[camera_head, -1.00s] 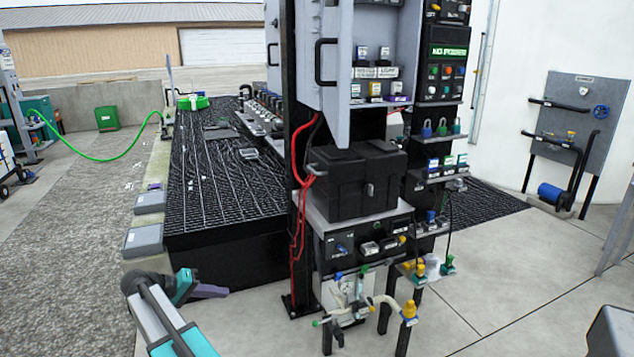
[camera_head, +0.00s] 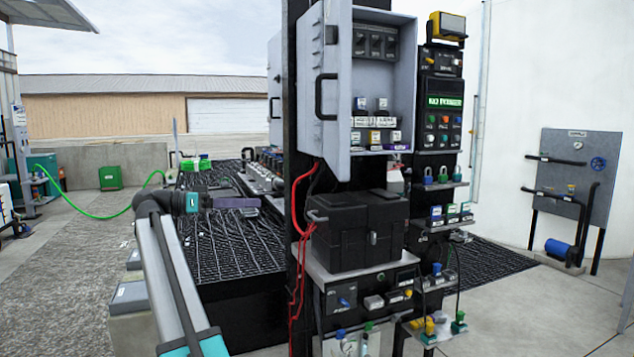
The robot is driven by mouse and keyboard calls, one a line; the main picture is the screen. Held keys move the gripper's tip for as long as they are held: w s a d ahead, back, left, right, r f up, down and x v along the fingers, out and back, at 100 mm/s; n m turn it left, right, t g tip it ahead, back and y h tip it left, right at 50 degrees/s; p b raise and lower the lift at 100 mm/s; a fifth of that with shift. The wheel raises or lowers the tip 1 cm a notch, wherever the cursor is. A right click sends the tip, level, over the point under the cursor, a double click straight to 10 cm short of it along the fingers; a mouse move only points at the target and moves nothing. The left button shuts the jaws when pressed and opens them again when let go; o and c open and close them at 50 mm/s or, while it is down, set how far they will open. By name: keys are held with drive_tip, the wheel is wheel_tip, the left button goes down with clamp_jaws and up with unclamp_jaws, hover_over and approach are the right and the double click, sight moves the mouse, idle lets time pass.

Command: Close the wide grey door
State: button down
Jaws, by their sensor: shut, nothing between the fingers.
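A grey cabinet (camera_head: 406,80) is mounted on the dark post. Its grey door (camera_head: 338,45) stands open at the cabinet's left side, swung out towards me and seen at a slant. A black bar handle (camera_head: 322,97) is on the door. My gripper (camera_head: 256,202) is shut and empty, pointing right. In the picture it is left of and below the door, apart from it. A second grey panel (camera_head: 275,65) with a black handle shows behind the post, partly hidden; I cannot tell whether it is a door.
The dark post (camera_head: 298,230) stands between my gripper and the cabinet in the picture. A black box (camera_head: 345,240) and red cables sit below the cabinet. A control panel (camera_head: 440,120) stands to its right. Black grating (camera_head: 220,250) lies behind my arm.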

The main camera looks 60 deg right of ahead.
sight(335, 168)
drive_tip(key=s+a+r+m+g+y+b, duration=0.1)
drive_tip(key=s+r+m+g+y, duration=0.1)
drive_tip(key=s+r+m, duration=0.3)
wheel_tip(335, 168, up, 5)
drive_tip(key=shift+s+a+f+b, duration=0.15)
drive_tip(key=shift+s+b, duration=0.25)
drive_tip(key=shift+s, duration=0.1)
drive_tip(key=shift+s+d+p, duration=0.45)
drive_tip(key=shift+s+p, duration=0.05)
drive_tip(key=shift+p, duration=2.65)
drive_tip(key=p, duration=0.2)
drive_tip(key=s+p, duration=0.1)
drive_tip(key=p, duration=0.2)
drive_tip(key=shift+s+d, duration=0.1)
drive_tip(key=shift+d, duration=0.2)
drive_tip(key=d+p, duration=0.1)
drive_tip(key=p, duration=0.5)
drive_tip(key=shift+s, duration=0.4)
drive_tip(key=s+p, duration=0.1)
drive_tip(key=p, duration=0.4)
drive_tip(key=shift+d, duration=0.15)
drive_tip(key=p+x, duration=0.3)
drive_tip(key=x, duration=0.6)
